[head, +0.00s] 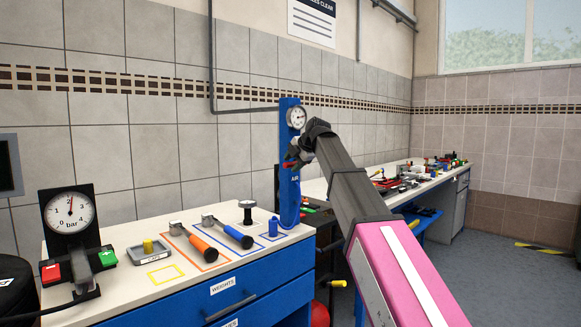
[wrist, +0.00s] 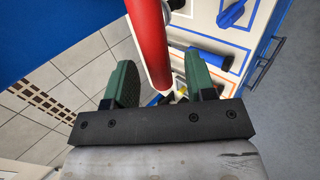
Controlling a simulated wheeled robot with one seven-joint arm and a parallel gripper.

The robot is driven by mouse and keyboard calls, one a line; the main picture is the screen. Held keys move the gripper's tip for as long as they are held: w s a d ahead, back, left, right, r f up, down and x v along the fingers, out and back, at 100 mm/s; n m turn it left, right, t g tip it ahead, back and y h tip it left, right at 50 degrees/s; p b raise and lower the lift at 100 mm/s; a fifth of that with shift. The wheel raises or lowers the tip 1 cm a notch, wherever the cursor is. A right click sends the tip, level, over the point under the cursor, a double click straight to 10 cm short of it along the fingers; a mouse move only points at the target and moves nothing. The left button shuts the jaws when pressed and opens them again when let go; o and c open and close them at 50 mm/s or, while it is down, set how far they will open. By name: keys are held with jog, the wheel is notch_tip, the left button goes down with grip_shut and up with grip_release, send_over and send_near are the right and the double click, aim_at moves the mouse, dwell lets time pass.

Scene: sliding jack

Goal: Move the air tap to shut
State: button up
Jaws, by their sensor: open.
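The air tap's red lever (wrist: 148,42) comes down from the top of the wrist view, its end between my fingers. The red part also shows small in the head view (head: 289,164), on the blue post marked AIR (head: 289,200). My gripper (wrist: 161,78) is open, with one green finger on each side of the lever. The left finger looks close to it and the right one is farther off; I cannot tell whether either touches. In the head view my dark wrist hides part of the post and tap.
A round gauge (head: 296,117) tops the post. On the bench left of it are two hammers, one orange-handled (head: 201,246) and one blue-handled (head: 233,235), a grey tray (head: 150,252) and a bar gauge (head: 70,212). A second bench (head: 455,172) with clutter stands behind my arm.

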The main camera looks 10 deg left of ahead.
jog(key=v, duration=0.8)
jog(key=shift+s+r, duration=0.15)
jog(key=shift+s, duration=0.05)
jog(key=shift+d, duration=0.15)
jog(key=s+d+f+m+g+h, duration=0.1)
jog(key=d+f+m, duration=0.35)
jog(key=f, duration=0.75)
jog(key=d+f+m+h, duration=0.2)
jog(key=d+f+m, duration=0.25)
jog(key=f, duration=0.75)
jog(key=s+d+f+m+g+h, duration=0.1)
jog(key=d+f+m, duration=0.35)
jog(key=f, duration=0.75)
jog(key=s+d+f+m+g+h, duration=0.1)
jog(key=s+d+f+m, duration=0.3)
jog(key=s+f, duration=0.3)
jog(key=s+d+f+m+g+h, duration=0.1)
jog(key=s+d+f+m, duration=0.4)
jog(key=f, duration=0.8)
jog(key=s+d+f+m+g+h, duration=0.1)
jog(key=s+d+f+m, duration=0.4)
jog(key=s+f, duration=0.4)
jog(key=shift+d+f+m+g, duration=0.2)
jog(key=shift+f+m+g, duration=0.1)
jog(key=shift+f+m, duration=0.2)
jog(key=shift+s, duration=0.15)
